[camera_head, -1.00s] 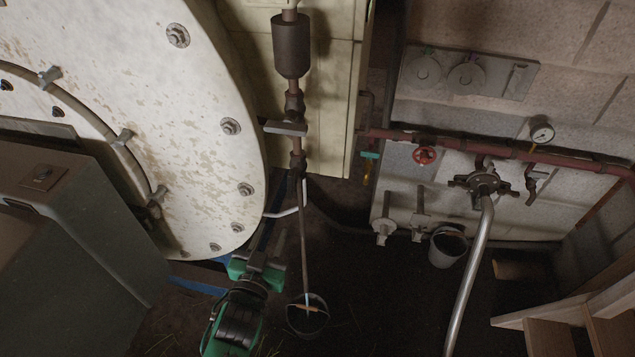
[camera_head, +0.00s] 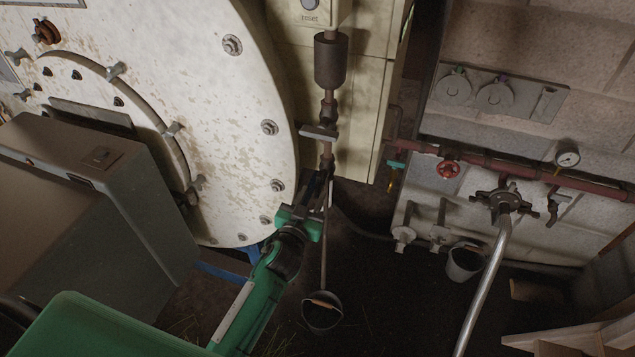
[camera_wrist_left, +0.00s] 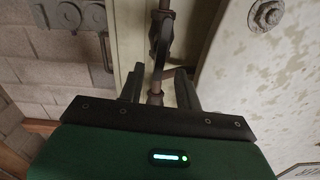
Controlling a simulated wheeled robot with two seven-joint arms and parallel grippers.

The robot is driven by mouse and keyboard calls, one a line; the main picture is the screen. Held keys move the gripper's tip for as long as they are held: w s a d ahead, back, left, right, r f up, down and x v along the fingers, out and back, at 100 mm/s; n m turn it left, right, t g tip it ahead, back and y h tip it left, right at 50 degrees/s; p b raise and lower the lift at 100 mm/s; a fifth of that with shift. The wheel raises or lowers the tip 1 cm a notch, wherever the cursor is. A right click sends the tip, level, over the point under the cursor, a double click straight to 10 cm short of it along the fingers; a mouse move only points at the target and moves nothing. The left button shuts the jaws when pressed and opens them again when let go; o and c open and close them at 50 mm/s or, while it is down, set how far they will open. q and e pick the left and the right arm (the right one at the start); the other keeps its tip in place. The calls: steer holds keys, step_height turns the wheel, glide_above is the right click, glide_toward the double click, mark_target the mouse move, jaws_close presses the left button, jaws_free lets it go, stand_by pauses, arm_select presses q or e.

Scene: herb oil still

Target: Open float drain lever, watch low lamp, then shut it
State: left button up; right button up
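A dark cylindrical float body (camera_head: 330,60) hangs on a thin brown vertical pipe in front of the cream cabinet. Below it, a flat grey lever (camera_head: 318,132) sticks out sideways to the left across the pipe. My left gripper (camera_head: 318,182) is just below the lever, beside the lower pipe. In the left wrist view its two dark fingers (camera_wrist_left: 160,88) are apart, with the pipe (camera_wrist_left: 157,95) showing between them and nothing visibly clamped. A curved dark fitting (camera_wrist_left: 160,45) shows beyond the fingertips. I cannot make out a low lamp. My right gripper is not in view.
A large white round door (camera_head: 200,120) stands close on the left, with a grey box (camera_head: 110,200) before it. A bucket (camera_head: 322,312) stands under the pipe.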

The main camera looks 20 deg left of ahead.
mark_target(318, 185)
arm_select(q)
steer(key=w, duration=0.3)
steer(key=shift+w+d+p, duration=0.1)
steer(key=shift+w+p, duration=0.15)
steer(key=shift+p, duration=0.05)
steer(key=shift+w, duration=0.5)
jaws_close()
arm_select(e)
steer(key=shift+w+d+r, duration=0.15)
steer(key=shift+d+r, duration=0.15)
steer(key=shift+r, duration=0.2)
